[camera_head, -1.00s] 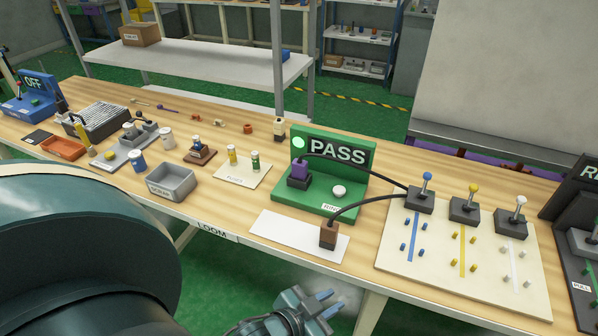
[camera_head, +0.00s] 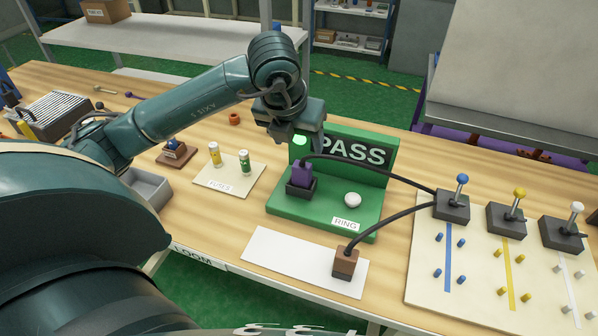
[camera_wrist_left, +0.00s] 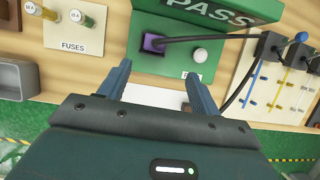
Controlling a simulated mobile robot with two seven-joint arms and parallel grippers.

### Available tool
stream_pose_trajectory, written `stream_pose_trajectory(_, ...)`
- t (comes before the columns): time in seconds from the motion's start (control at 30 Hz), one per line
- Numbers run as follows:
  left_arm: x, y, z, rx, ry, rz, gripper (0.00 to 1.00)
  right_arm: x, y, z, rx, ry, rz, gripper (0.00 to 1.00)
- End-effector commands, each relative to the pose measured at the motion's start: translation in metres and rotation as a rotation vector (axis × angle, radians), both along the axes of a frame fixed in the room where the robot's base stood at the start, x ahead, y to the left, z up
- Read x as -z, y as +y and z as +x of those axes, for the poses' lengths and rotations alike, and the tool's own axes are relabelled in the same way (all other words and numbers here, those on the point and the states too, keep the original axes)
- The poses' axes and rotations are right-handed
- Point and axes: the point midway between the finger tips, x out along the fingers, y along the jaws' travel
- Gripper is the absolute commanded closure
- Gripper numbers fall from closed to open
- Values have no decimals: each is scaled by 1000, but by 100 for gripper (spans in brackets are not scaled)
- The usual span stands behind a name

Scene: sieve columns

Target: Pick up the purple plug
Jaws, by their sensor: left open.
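The purple plug (camera_head: 301,173) stands upright in a dark socket on the green PASS stand (camera_head: 325,208), with a black cable running from it to the right. In the left wrist view the purple plug (camera_wrist_left: 153,42) shows from above, beyond the fingertips and roughly between them. My left gripper (camera_head: 291,122) is above and behind the plug in the head view, near the top of the PASS panel. In the left wrist view its two fingers (camera_wrist_left: 158,72) are spread with nothing between them. My right gripper is not in view.
A brown plug (camera_head: 345,263) sits on a white plate (camera_head: 290,262) in front. A white knob (camera_head: 352,200) is right of the plug. A fuse card (camera_head: 230,178) lies left. A board with levers and pegs (camera_head: 425,270) lies right, and cables cross the gap.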

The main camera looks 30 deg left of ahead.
Motion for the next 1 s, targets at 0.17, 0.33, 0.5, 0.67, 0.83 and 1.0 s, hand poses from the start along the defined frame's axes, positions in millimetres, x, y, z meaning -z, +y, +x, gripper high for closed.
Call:
stream_pose_trajectory(0.17, 17, 9, 8, -23, -3, 24, 36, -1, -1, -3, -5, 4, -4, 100)
stream_pose_trajectory(0.33, 48, 11, 20, -21, -4, 23, 36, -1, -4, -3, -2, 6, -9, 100)
stream_pose_trajectory(0.5, 66, 12, 28, -20, -6, 21, 36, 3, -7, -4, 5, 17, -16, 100)
stream_pose_trajectory(0.67, 76, 14, 32, -19, -4, 22, 36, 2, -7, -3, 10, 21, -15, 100)
stream_pose_trajectory(0.83, 99, 18, 39, -20, -2, 20, 36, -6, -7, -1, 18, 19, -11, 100)
stream_pose_trajectory(1.0, 117, 19, 47, -17, -5, 21, 36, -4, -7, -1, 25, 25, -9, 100)
